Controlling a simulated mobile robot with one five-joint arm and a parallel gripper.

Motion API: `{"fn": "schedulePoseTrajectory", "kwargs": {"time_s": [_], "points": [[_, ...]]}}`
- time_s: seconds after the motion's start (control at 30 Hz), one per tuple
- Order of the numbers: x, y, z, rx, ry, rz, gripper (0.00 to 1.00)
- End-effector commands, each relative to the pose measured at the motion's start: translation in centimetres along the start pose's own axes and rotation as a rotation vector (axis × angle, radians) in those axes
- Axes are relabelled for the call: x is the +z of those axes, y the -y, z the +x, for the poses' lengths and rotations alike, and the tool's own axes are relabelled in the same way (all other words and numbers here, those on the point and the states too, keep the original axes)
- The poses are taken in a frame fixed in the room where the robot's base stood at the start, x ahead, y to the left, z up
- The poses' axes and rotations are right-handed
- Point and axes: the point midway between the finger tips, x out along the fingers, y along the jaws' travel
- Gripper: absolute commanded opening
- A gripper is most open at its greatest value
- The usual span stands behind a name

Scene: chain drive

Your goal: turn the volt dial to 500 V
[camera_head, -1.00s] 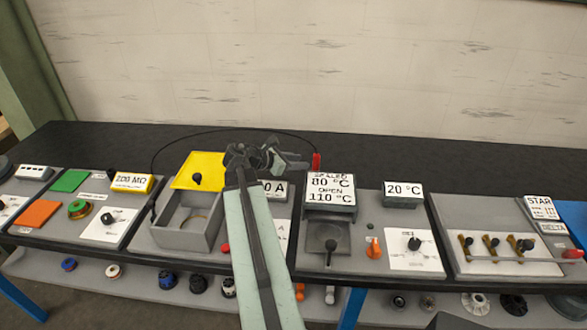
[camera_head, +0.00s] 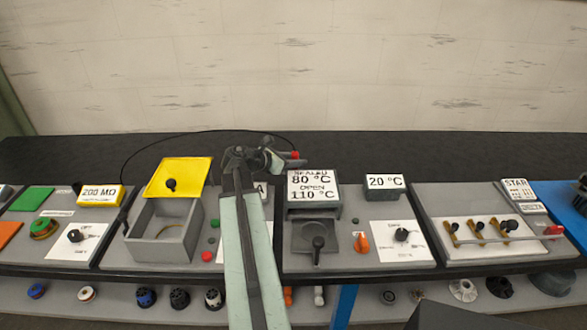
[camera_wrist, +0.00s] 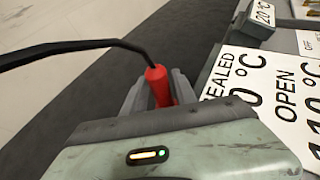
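A black dial (camera_head: 75,236) on a white plate stands at the left, below the display reading 200 MΩ (camera_head: 100,195). It looks like the volt dial, but its markings are too small to read, so its setting cannot be told. My gripper (camera_head: 278,159) is well to the right of it, above the back of the bench. In the wrist view its grey fingers (camera_wrist: 158,95) stand on both sides of a red probe (camera_wrist: 158,84) with a black cable, and appear closed on it. The probe also shows in the head view (camera_head: 295,154).
A grey box (camera_head: 160,245) with a raised yellow lid (camera_head: 178,178) stands between the dial and my arm. The 80 °C sign (camera_head: 313,190) is just right of my gripper. The black cable (camera_head: 200,136) arcs along the back.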

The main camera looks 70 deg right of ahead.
Motion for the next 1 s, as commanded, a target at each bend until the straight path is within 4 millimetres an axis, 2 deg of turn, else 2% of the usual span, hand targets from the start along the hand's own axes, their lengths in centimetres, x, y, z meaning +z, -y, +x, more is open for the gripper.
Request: {"fn": "schedulePoseTrajectory", "kwargs": {"time_s": [0.03,0.13,0.33,0.37,0.47,0.5,0.8,1.0], "points": [[-0.6,0.0,1.3,-0.002,0.0,0.001,0.33],[-0.3,-0.1,2.7,-0.002,0.0,0.001,0.33],[-0.1,0.0,2.8,0.001,0.0,0.0,0.33],[-0.1,0.0,2.7,0.001,0.0,0.0,0.31],[-0.1,0.0,2.7,0.001,0.0,0.0,0.03],[-0.1,0.0,2.7,0.001,0.0,0.0,0.0],[0.0,-0.1,2.6,0.001,0.0,0.0,0.0],[2.1,-0.1,1.7,0.002,0.0,-0.001,0.0]]}}
